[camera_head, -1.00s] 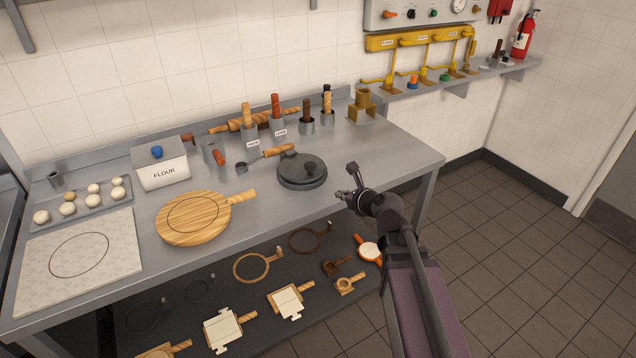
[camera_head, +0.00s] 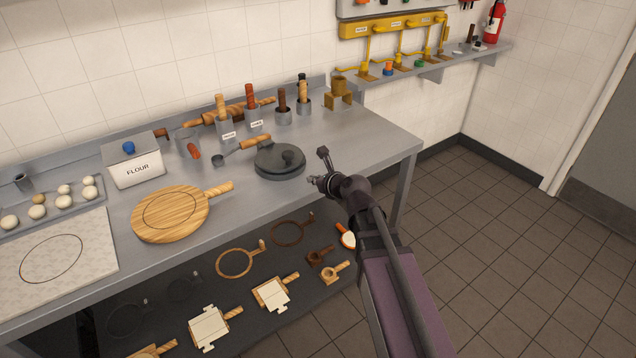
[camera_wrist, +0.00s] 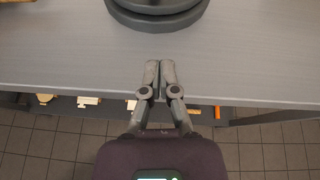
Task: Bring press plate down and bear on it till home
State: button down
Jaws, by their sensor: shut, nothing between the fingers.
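In the wrist view the lower rim of the press (camera_wrist: 156,20) shows at the top, cut off by the frame. My gripper (camera_head: 312,180) is to the right of the press, near the table's front edge, apart from it. In the wrist view my gripper (camera_wrist: 160,64) has its fingers together with nothing between them.
Pots with wooden-handled tools (camera_head: 283,113) stand at the back. A lower shelf (camera_head: 265,325) holds rings and paddles. The table right of the press is clear.

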aim_at(291, 163)
jog(key=b+x, duration=0.2)
jog(key=x, duration=0.4)
jog(key=shift+d+f, duration=0.1)
jog(key=shift+w+a, duration=0.25)
jog(key=shift+w+a+r+p, duration=0.15)
jog(key=shift+a+r+p, duration=0.05)
jog(key=shift+r+p, duration=0.5)
jog(key=shift+w+a+r+p, duration=0.25)
jog(key=shift+w+r+p, duration=0.05)
jog(key=shift+r+p, duration=0.15)
jog(key=shift+w+a+r+p, duration=0.25)
jog(key=shift+a+r+p, duration=0.05)
jog(key=shift+r+p, duration=0.1)
